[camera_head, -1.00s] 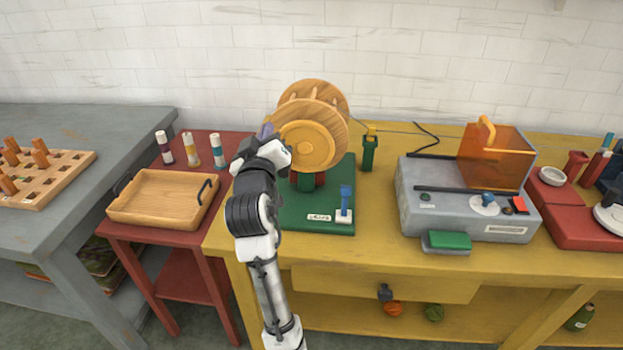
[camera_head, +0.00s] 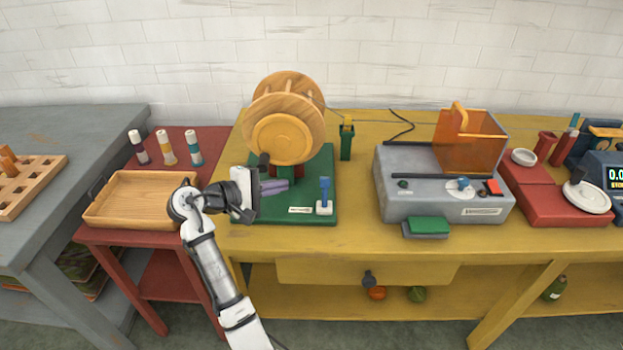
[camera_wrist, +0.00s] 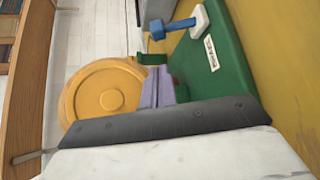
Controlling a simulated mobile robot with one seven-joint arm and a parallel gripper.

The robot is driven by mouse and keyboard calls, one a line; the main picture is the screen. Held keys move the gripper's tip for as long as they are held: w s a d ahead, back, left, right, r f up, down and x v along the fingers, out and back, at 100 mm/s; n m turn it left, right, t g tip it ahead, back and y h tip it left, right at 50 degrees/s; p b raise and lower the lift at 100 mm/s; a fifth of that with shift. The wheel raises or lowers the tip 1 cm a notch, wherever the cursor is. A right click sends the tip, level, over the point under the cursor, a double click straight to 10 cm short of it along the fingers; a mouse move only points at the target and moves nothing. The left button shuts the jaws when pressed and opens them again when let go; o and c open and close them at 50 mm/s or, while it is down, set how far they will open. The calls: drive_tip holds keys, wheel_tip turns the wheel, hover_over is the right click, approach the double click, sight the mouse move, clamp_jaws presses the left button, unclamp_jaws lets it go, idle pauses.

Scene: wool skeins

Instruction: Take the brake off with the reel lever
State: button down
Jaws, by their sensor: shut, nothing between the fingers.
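The wooden reel (camera_head: 283,125) stands on a green base (camera_head: 265,216) on the yellow bench. It also shows in the wrist view (camera_wrist: 104,98). The blue reel lever (camera_head: 325,190) stands upright from a small white block at the base's front right corner. In the wrist view the lever (camera_wrist: 172,29) is at the top, beyond the fingertips. My gripper (camera_head: 284,186) is shut and empty, its purple fingers low in front of the reel and pointing right towards the lever, with a gap between. The fingers also show in the wrist view (camera_wrist: 157,86).
A grey machine (camera_head: 445,190) with an orange cover (camera_head: 470,138) stands to the right. A green post (camera_head: 346,140) stands behind the lever. A wooden tray (camera_head: 140,218) and several capped spools are on the red table at left. Bench space between the base and the grey machine is clear.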

sight(322, 181)
drive_tip(key=shift+d, duration=0.1)
drive_tip(key=p+x, duration=0.1)
drive_tip(key=x, duration=0.8)
drive_tip(key=shift+w+d+f+p, duration=0.15)
drive_tip(key=shift+w+d+p, duration=0.1)
drive_tip(key=shift+w+p, duration=0.1)
drive_tip(key=shift+s, duration=0.15)
drive_tip(key=s+m+t+h+b, duration=0.1)
drive_tip(key=m+t+b, duration=0.1)
drive_tip(key=b, duration=0.2)
drive_tip(key=shift+s+m+h+b, duration=0.3)
drive_tip(key=shift+s, duration=0.1)
drive_tip(key=s+m+b, duration=0.1)
drive_tip(key=b, duration=0.1)
drive_tip(key=m+t+h+b, duration=0.1)
drive_tip(key=b, duration=0.2)
drive_tip(key=shift+s+m+h, duration=0.3)
drive_tip(key=shift+s, duration=0.1)
drive_tip(key=shift+s+r, duration=0.1)
drive_tip(key=shift+r, duration=0.55)
drive_tip(key=shift+a+f, duration=0.1)
drive_tip(key=shift+f, duration=0.05)
